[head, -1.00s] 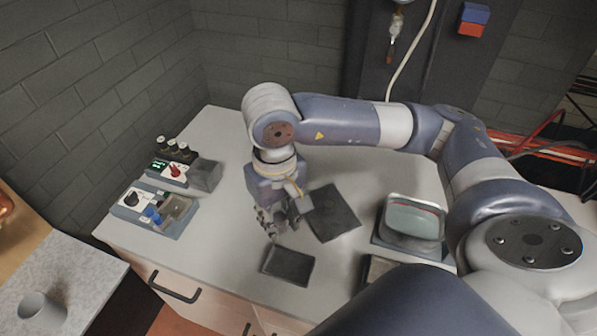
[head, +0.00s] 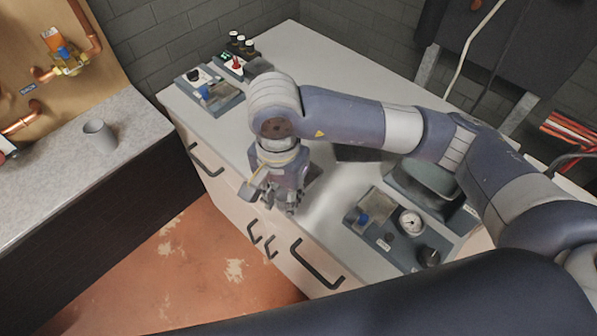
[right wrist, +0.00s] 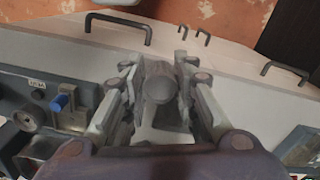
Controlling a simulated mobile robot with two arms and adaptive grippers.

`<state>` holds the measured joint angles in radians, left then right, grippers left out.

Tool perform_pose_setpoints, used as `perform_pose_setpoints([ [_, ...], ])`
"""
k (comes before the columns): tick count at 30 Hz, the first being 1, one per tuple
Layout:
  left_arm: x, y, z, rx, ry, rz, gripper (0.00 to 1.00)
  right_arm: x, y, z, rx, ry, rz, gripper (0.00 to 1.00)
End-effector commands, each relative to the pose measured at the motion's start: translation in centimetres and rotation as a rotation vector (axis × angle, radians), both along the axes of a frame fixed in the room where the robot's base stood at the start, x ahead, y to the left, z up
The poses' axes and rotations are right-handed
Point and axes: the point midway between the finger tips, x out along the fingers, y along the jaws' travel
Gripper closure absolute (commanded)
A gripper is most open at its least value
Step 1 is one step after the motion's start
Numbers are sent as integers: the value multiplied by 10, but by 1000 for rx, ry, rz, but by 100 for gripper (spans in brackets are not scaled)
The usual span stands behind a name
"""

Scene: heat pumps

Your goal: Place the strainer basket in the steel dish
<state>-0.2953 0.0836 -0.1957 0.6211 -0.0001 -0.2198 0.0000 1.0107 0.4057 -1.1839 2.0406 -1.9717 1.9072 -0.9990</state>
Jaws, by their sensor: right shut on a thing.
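My right gripper (head: 290,205) hangs over the front part of the pale worktop, pointing down. In the right wrist view its fingers (right wrist: 160,90) are closed around a grey, round, tube-like piece (right wrist: 161,84), which looks like the strainer basket. In the head view the gripper hides this piece. A dark flat square piece (head: 362,154) lies on the worktop behind the gripper, partly hidden by my arm. Another dark piece (head: 315,172) shows just beside the gripper. I cannot tell for sure which thing is the steel dish. My left gripper is out of view.
A panel with a gauge (head: 411,222) and blue knob stands at the right of the worktop (head: 230,135). Small control boxes (head: 211,92) stand at its far left. A grey cup (head: 99,135) stands on the separate left counter. Drawer handles (head: 318,264) stick out in front.

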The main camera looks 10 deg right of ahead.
Motion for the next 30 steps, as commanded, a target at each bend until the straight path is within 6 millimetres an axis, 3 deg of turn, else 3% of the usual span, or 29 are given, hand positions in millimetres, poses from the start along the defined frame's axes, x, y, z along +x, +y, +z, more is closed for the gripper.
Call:
perform_pose_setpoints([
  [4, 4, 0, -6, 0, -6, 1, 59, -5, 27, -12, -3, -6, -111, 96],
  [10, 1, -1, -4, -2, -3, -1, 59, -3, 35, -15, -7, -10, -180, 96],
  [14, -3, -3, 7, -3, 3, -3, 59, 17, 20, -15, -10, -9, -190, 96],
  [24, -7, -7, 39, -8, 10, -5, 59, 91, -33, -23, -8, -8, -186, 96],
  [30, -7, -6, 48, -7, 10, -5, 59, 118, -51, -28, -7, -10, -180, 96],
])
